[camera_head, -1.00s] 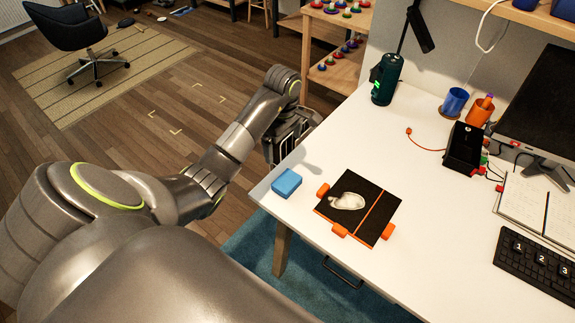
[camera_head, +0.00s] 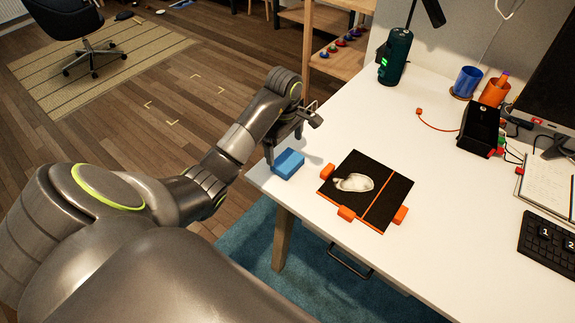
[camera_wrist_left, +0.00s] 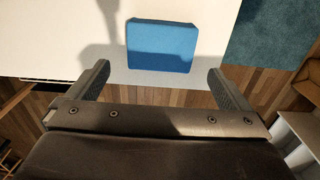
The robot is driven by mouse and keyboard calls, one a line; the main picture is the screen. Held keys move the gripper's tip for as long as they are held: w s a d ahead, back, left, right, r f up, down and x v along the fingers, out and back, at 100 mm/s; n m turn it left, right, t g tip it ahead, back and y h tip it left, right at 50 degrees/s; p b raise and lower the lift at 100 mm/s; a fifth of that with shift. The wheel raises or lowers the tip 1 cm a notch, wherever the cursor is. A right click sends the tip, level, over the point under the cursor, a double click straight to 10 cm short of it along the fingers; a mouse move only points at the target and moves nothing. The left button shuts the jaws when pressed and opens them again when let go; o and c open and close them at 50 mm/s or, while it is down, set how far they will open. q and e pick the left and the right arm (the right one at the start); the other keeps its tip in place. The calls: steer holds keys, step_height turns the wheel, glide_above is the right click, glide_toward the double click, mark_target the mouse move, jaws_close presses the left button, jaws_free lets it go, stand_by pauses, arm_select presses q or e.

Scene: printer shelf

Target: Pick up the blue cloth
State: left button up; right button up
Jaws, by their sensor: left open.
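The blue cloth (camera_head: 288,164) is a small folded block lying on the white table near its left corner. In the left wrist view the blue cloth (camera_wrist_left: 162,46) lies just beyond and between my fingertips. My left gripper (camera_head: 287,139) is open and empty, at the table's edge right beside and partly above the cloth. In the left wrist view the open left gripper (camera_wrist_left: 164,82) has one finger to each side of the cloth, apart from it. My right gripper is not in view.
A black plate (camera_head: 395,188) with orange clips and a pale object on it lies right of the cloth. A dark green bottle (camera_head: 395,55) stands at the back. A keyboard (camera_head: 550,246) lies at the right. Bare white table (camera_head: 345,130) lies behind the cloth.

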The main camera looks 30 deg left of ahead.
mark_target(286, 159)
arm_select(q)
steer(key=shift+f+b, duration=0.3)
steer(key=shift+f, duration=0.25)
steer(key=shift+d+f, duration=0.15)
steer(key=shift+f, duration=2.05)
steer(key=shift+c, duration=0.3)
steer(key=c, duration=0.8)
steer(key=shift+r+b, duration=0.3)
steer(key=shift+r, duration=1.25)
steer(key=shift+c, duration=0.2)
step_height(286, 159, up, 5)
steer(key=p, duration=0.4)
steer(key=shift+r+p, duration=0.2)
steer(key=shift+p, duration=0.15)
steer(key=shift+r+p, duration=0.75)
steer(key=shift+p, duration=0.1)
